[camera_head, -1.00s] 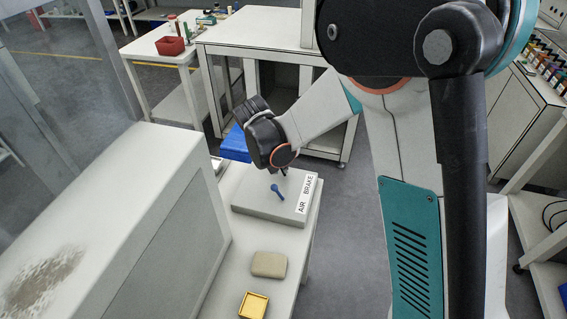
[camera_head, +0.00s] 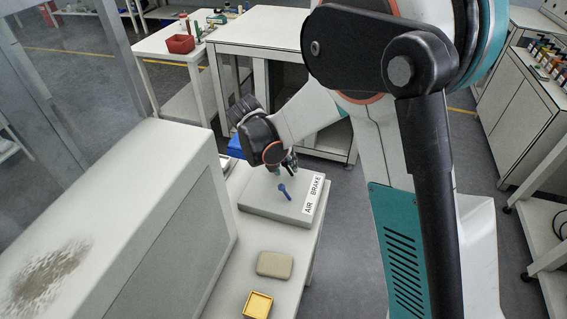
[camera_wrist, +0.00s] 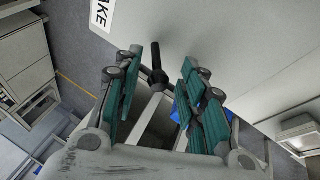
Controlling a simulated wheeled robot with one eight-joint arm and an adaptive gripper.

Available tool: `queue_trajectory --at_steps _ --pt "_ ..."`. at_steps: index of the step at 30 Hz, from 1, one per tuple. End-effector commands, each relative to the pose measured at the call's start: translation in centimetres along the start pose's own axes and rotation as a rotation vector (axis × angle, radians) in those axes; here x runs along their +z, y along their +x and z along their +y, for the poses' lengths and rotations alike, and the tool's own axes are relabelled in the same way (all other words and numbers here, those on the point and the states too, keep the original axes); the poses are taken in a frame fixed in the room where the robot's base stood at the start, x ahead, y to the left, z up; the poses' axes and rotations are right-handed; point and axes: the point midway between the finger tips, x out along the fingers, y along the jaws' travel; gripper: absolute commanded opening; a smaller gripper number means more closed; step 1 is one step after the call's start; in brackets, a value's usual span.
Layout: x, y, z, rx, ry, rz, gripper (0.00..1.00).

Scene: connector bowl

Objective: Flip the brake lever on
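The brake unit is a flat grey box (camera_head: 262,205) on the white bench, with an "AIR BRAKE" label (camera_head: 314,194) along its right side. My gripper (camera_head: 284,166) is just behind the lever in the head view, fingers pointing down. In the wrist view, my gripper (camera_wrist: 167,62) is open, with its green-padded fingers apart. A dark rod (camera_wrist: 156,66), apparently the lever, shows between the fingertips, nearer the left one. I cannot tell whether a finger touches it.
A beige block (camera_head: 274,264) and a yellow square tray (camera_head: 257,305) lie on the bench in front of the box. A large grey housing (camera_head: 150,220) stands to the left. A blue bin (camera_head: 235,146) is behind the box.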

Motion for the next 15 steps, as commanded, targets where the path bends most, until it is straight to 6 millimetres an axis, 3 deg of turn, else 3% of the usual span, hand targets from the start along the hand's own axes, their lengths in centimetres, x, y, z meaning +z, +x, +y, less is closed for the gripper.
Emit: queue_trajectory --at_steps 5,15 --pt "0.0 -1.9 0.0 0.000 -0.001 0.000 0.38" --pt "0.0 -8.7 -0.1 -0.001 -0.003 0.001 0.38"
